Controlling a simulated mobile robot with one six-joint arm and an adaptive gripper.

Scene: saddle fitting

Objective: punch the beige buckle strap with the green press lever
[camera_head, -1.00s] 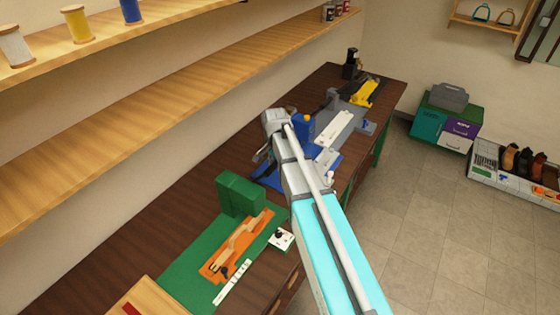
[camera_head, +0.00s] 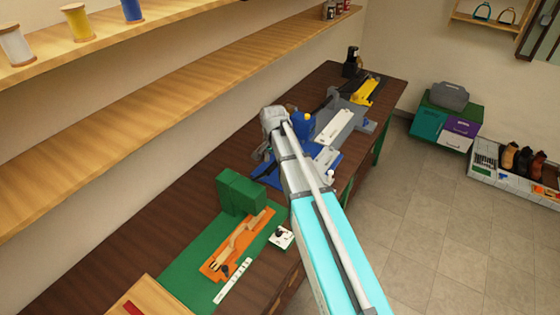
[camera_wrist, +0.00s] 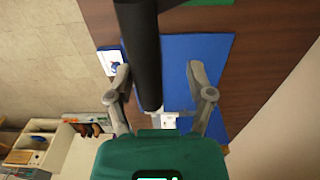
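The beige buckle strap (camera_head: 243,233) lies on an orange board (camera_head: 214,268) on a green mat (camera_head: 181,277) in the head view. A green block-shaped press (camera_head: 241,193) stands behind it; I cannot make out its lever. In the wrist view my gripper (camera_wrist: 158,66) is open above a blue mat (camera_wrist: 217,58). A thick black bar (camera_wrist: 140,45) runs between its two fingers, with gaps on both sides. I cannot tell what the bar belongs to. In the head view my arm reaches over the bench beside the blue station, and my fingers are not clear there.
The blue station (camera_head: 325,157) and a grey station (camera_head: 341,122) stand farther along the brown bench, with a yellow tool (camera_head: 365,91) at the far end. A white card (camera_head: 282,238) lies by the green mat. A long shelf (camera_head: 165,88) overhangs the bench at the left.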

